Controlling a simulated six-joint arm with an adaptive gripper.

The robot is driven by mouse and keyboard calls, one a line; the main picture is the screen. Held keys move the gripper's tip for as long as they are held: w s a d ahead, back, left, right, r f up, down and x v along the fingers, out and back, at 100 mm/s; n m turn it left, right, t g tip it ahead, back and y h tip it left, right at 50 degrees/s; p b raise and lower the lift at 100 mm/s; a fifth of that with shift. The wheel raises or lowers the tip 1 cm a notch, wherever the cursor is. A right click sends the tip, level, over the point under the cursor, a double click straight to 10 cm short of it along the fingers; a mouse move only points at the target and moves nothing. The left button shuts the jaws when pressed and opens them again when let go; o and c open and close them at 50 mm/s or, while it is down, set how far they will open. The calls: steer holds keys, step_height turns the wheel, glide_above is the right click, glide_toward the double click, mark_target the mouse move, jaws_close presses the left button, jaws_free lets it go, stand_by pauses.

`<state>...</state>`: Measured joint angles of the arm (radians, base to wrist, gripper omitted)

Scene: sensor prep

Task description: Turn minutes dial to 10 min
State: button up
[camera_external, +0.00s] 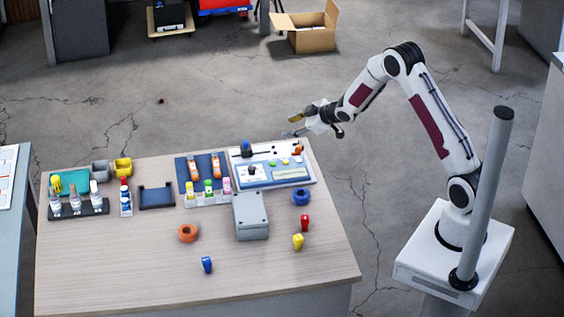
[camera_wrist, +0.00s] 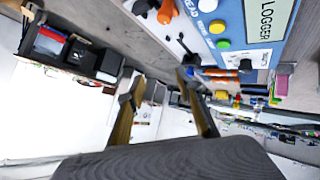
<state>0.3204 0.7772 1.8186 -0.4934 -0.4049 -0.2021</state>
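The blue logger panel (camera_external: 262,180) lies on a white board at the back right of the table. A dark dial (camera_external: 252,170) sits on a white plate at its left; its setting is too small to read. In the wrist view the panel (camera_wrist: 232,22) shows "LOGGER" lettering, and a dark knob on a white plate (camera_wrist: 246,66), probably the same dial, is partly visible. My gripper (camera_external: 292,126) is open and empty, raised off the board's back right corner. In the wrist view its two fingers (camera_wrist: 163,102) stand apart with nothing between them.
The board also bears an orange-handled part (camera_external: 297,148), a blue-and-black part (camera_external: 246,148) and coloured buttons (camera_external: 285,161). A grey box (camera_external: 251,216) stands in front, with a blue ring (camera_external: 300,197) beside it.

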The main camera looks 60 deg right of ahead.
steer(key=s+a+r+t+y, duration=0.1)
steer(key=s+a+y, duration=0.15)
steer(key=a, duration=0.45)
steer(key=s+a+r+t+y, duration=0.1)
steer(key=s+a+r+y, duration=0.1)
steer(key=a+y, duration=0.35)
steer(key=h, duration=0.2)
glide_toward(253, 167)
steer(key=shift+s+d+r+m, duration=0.1)
steer(key=shift+r+m, duration=0.2)
steer(key=shift+r, duration=0.15)
steer(key=shift+f, duration=0.45)
steer(key=shift+x, duration=3.9)
jaws_close()
